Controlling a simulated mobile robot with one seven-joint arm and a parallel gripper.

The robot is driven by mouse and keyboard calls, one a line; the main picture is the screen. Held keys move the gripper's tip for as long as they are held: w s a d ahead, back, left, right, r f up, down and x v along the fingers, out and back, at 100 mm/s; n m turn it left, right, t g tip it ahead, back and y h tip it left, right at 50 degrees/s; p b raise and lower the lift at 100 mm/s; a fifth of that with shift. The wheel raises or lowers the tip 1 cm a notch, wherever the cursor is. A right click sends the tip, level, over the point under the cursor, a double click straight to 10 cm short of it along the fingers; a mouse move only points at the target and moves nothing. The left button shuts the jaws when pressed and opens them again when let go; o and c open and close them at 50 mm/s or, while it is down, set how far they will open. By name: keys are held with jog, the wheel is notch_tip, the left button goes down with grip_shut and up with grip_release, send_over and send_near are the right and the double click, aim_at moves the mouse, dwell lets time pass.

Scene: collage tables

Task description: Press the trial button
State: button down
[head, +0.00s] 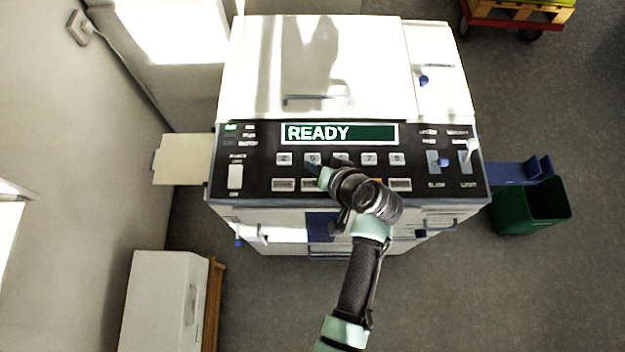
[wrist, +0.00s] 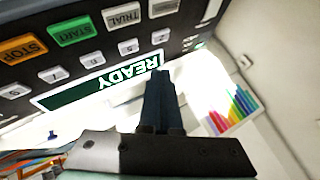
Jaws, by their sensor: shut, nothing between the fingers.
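The TRIAL button (wrist: 122,16) is a pale key with dark lettering on the black control panel, beside the green START button (wrist: 73,31) in the upside-down wrist view. In the head view the TRIAL button (head: 309,184) shows in the lower row, partly covered by my gripper. My gripper (head: 314,168) is over the panel near the number keys, with its fingers shut and empty. In the wrist view my gripper (wrist: 161,75) shows its dark fingertips in front of the end of the READY display (wrist: 95,82). I cannot tell whether the tips touch the panel.
The copier's white lid (head: 310,60) lies behind the panel. An orange STOP button (wrist: 22,47) stands beside START. Slider knobs (head: 443,162) stand at the panel's right. A green bin (head: 530,205) and a white cabinet (head: 160,300) flank the machine, with grey floor around.

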aim_at(314, 188)
notch_tip(314, 188, down, 9)
jog(key=b, duration=0.7)
jog(key=shift+r+b, duration=0.15)
jog(key=shift+b, duration=0.2)
dwell(1.5)
jog(key=shift+f+b, duration=0.35)
jog(key=shift+f, duration=0.05)
jog(key=shift+f+b, duration=0.35)
jog(key=shift+f, duration=0.1)
dwell(0.4)
jog(key=shift+r, duration=0.15)
jog(key=shift+r+p, duration=0.7)
jog(key=shift+p, duration=0.05)
